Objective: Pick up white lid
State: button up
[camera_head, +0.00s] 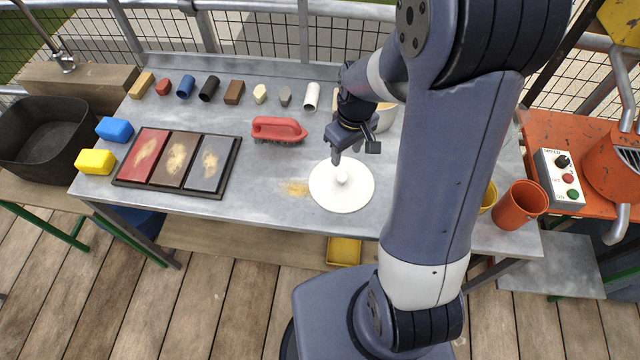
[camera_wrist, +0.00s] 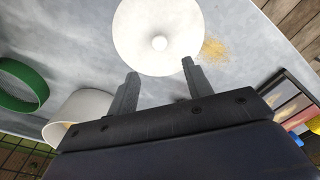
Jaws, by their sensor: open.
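The white lid (camera_head: 340,197) lies flat on the grey metal table, a round disc with a small knob (camera_head: 342,177) at its middle. My gripper (camera_head: 352,157) is above the table at the far side of the lid, pointing down. In the wrist view the lid (camera_wrist: 145,25) is at the top centre, and its knob (camera_wrist: 160,42) lies beyond the gap between my fingers (camera_wrist: 159,76). The fingers are apart and nothing is between them. In the head view my arm hides part of the table to the right of the lid.
A white pot (camera_head: 385,118) stands behind my gripper, partly hidden; it also shows in the wrist view (camera_wrist: 75,115). A red brush (camera_head: 279,129) lies left of the gripper. A tray of three tiles (camera_head: 226,190) is at left. Orange cup (camera_head: 519,205) stands at right.

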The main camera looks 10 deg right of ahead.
send_over(342, 176)
jog(key=s, duration=0.1)
notch_tip(342, 176, down, 5)
jog(key=shift+a+f, duration=0.1)
jog(key=shift+f, duration=0.05)
jog(key=shift+w+f+p, duration=0.25)
jog(key=shift+f+p, duration=0.2)
jog(key=shift+f, duration=0.9)
jog(key=shift+w+f+p, duration=0.2)
jog(key=shift+f+p, duration=0.25)
jog(key=shift+f, duration=0.9)
jog(key=shift+c, duration=0.6)
jog(key=c, duration=0.9)
